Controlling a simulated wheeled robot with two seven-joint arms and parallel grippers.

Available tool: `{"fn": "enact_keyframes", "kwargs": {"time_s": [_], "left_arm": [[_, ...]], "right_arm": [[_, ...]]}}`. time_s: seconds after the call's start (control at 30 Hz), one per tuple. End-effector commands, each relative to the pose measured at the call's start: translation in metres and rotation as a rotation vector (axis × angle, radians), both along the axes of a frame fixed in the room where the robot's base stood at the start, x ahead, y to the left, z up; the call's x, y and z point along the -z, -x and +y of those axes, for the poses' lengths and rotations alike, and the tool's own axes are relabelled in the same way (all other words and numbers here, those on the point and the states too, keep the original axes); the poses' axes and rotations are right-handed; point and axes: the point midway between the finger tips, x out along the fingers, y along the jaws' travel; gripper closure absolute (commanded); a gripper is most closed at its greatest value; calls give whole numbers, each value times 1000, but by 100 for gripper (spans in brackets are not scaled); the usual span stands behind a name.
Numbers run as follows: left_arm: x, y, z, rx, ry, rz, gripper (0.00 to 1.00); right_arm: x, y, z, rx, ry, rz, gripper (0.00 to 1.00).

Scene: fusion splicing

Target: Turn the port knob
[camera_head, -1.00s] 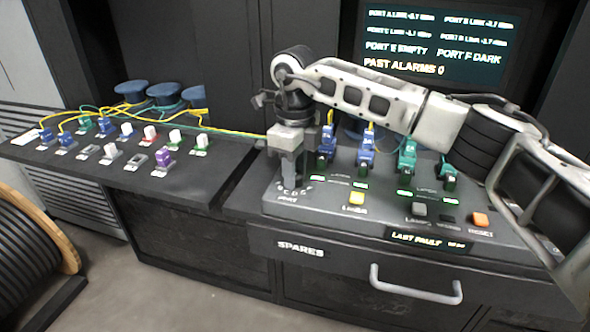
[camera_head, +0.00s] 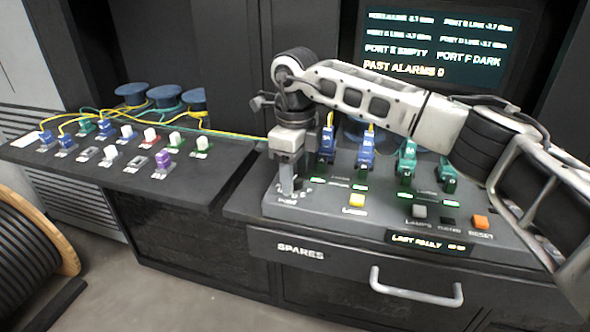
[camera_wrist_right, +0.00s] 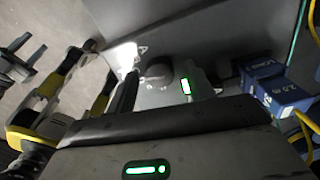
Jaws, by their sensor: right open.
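The port knob (camera_wrist_right: 158,70) is a dark round knob on the grey console top (camera_head: 330,205), at its front left corner. Small marks ring it. My right gripper (camera_head: 290,180) points down over the knob in the head view and mostly hides it there. In the right wrist view the open fingers (camera_wrist_right: 160,85) stand to either side of the knob, with it showing between them. I cannot tell whether either finger touches it.
Blue plugs (camera_head: 365,150) and green plugs (camera_head: 406,160) stand behind and right of the knob. A yellow button (camera_head: 357,201) and an orange button (camera_head: 481,222) are on the console. A drawer handle (camera_head: 416,288) sticks out below. A side shelf (camera_head: 120,180) holds several connectors.

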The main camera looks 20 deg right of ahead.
Motion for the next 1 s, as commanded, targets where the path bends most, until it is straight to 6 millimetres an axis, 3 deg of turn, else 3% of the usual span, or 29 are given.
{"fn": "enact_keyframes", "kwargs": {"time_s": [0.13, 0.27, 0.7, 1.0], "left_arm": [[2, 0, 0, 1, -1, 2, 64], [4, 0, 0, 0, 2, 2, 64], [-1, -3, -1, -1, 15, -15, 64], [-1, -2, -1, -2, 11, -11, 64]], "right_arm": [[-7, 0, 0, 0, 0, -1, 47], [-28, -1, 1, -1, -2, -4, 47], [-130, 0, 0, 1, -2, -3, 47], [-159, 0, 0, 0, 0, 0, 47]]}}
